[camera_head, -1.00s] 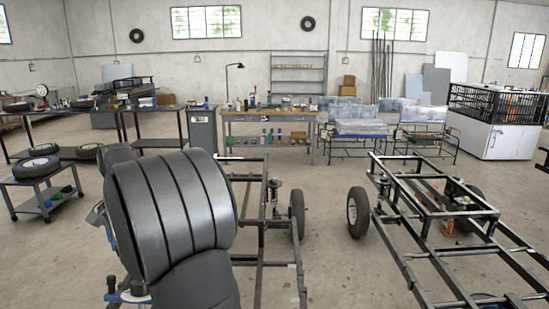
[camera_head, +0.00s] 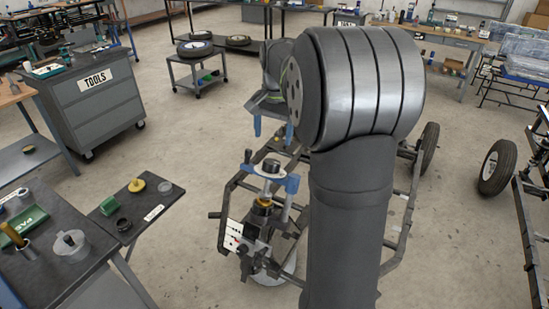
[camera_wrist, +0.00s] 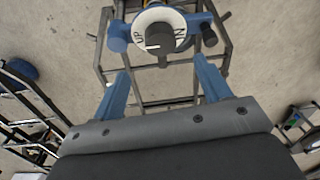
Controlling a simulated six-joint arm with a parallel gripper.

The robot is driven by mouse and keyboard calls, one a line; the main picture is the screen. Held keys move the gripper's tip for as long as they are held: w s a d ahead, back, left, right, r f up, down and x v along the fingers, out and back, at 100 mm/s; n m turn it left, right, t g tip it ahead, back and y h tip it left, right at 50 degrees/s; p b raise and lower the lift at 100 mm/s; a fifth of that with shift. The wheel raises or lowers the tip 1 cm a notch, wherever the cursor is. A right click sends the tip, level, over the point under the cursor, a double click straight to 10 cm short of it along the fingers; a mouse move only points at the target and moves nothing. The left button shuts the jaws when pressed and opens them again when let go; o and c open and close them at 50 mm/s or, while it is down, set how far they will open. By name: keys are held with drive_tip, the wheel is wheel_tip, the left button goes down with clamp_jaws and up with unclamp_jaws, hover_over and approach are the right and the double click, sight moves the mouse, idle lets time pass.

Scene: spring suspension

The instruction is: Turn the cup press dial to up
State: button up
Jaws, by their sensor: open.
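The cup press (camera_head: 266,215) stands left of my arm in the head view, with a blue crossbar and a round dial (camera_head: 271,166) on top. In the wrist view the dial (camera_wrist: 150,16) is a white disc with a dark central knob (camera_wrist: 160,40). The letters UP show on the disc's left side; the right-hand lettering is only partly readable. My gripper (camera_wrist: 162,72) is open and empty, its blue fingers pointing toward the dial, which lies beyond the fingertips. In the head view my gripper (camera_head: 269,129) is above the dial, apart from it.
A dark bench with small parts (camera_head: 70,270) is at the lower left. A grey tool cabinet (camera_head: 90,98) stands behind it. A low cart with tyres (camera_head: 207,58) is further back. A vehicle frame (camera_head: 400,220) surrounds the press area, with wheels at right. Open floor lies between them.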

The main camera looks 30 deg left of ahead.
sight(272, 162)
drive_tip(key=f, duration=1)
drive_tip(key=shift+a, duration=0.25)
drive_tip(key=c, duration=1)
